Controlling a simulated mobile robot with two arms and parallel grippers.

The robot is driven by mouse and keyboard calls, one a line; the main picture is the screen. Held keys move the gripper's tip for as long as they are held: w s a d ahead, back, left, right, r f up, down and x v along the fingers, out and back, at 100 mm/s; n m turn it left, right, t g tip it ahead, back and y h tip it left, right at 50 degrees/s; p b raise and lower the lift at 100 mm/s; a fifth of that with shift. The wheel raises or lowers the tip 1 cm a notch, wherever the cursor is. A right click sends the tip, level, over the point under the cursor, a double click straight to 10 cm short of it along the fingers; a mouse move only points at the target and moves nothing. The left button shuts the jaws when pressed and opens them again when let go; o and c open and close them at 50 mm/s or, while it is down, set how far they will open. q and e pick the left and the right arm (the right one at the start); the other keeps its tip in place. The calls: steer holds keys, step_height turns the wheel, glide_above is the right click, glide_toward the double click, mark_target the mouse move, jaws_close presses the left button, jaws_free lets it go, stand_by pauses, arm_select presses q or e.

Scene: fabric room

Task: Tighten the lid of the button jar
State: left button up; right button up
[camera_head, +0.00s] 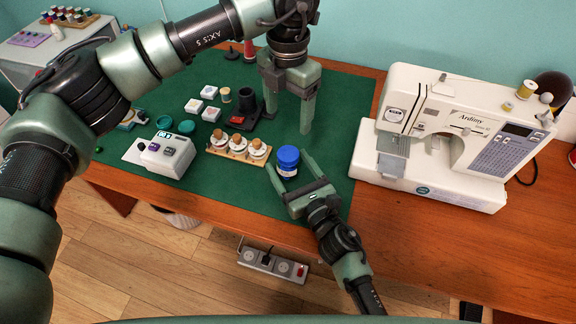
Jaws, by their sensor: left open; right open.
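A small jar with a bright blue lid (288,156) stands upright on the green mat (335,130). I take it to be the button jar; its contents are too small to make out. My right gripper (286,161) is open, with one finger on each side of the jar; I cannot tell whether they touch it. My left gripper (288,124) points down behind the jar, open and empty, with its fingers apart and clear of the lid. I cannot tell how tight the lid sits.
A wooden rack (238,151) with several white-topped pieces stands just left of the jar. A white device with a display (164,153) is further left. A sewing machine (455,135) stands to the right. Mat between jar and machine is clear.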

mark_target(293, 171)
steer(key=b+v, duration=0.1)
steer(key=v, duration=0.6)
steer(key=shift+s, duration=0.15)
